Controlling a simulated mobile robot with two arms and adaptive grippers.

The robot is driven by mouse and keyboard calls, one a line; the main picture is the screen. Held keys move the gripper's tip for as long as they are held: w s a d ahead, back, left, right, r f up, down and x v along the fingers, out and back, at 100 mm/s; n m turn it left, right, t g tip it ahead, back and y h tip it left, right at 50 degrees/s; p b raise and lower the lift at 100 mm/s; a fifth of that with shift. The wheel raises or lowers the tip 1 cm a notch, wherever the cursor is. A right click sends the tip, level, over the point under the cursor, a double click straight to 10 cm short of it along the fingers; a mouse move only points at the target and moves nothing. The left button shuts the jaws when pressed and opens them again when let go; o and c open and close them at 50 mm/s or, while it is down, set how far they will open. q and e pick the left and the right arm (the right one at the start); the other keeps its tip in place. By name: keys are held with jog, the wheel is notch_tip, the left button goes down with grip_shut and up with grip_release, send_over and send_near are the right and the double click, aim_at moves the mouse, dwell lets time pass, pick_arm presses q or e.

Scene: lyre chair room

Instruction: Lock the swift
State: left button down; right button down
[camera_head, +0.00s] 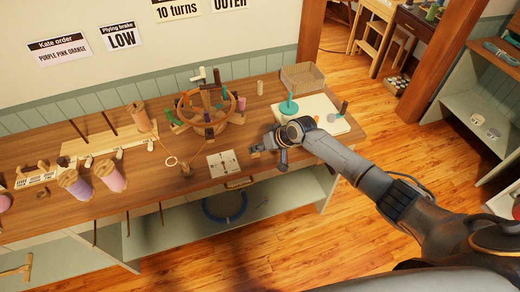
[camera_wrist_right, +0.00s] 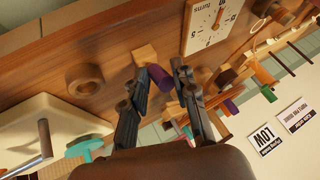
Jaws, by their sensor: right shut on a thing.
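The swift (camera_head: 205,125) appears to be the round wooden frame with pegs and coloured pieces at the back middle of the bench. My right gripper (camera_head: 258,148) is low over the bench, to the right and front of it, apart from its ring. In the wrist view my right gripper (camera_wrist_right: 160,88) has a purple cylinder (camera_wrist_right: 158,77) between its fingers, beside a small wooden block (camera_wrist_right: 145,55). It looks shut on this cylinder, though the exact contact is partly hidden. The gripper hides the cylinder in the head view. My left gripper is out of view.
A white dial card (camera_head: 223,163) lies left of the gripper. A white board (camera_head: 322,123) with a teal piece (camera_head: 288,107) stands to the right, near a basket (camera_head: 302,78). Pink and purple spools (camera_head: 110,176) stand at left. The bench front edge is close.

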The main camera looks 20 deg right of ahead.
jog(key=shift+w+r+g, duration=0.1)
jog(key=shift+g, duration=0.2)
jog(key=c, duration=1)
grip_release()
jog(key=v, duration=1.1)
jog(key=shift+s+d+r, duration=0.2)
jog(key=shift+s+r, duration=0.05)
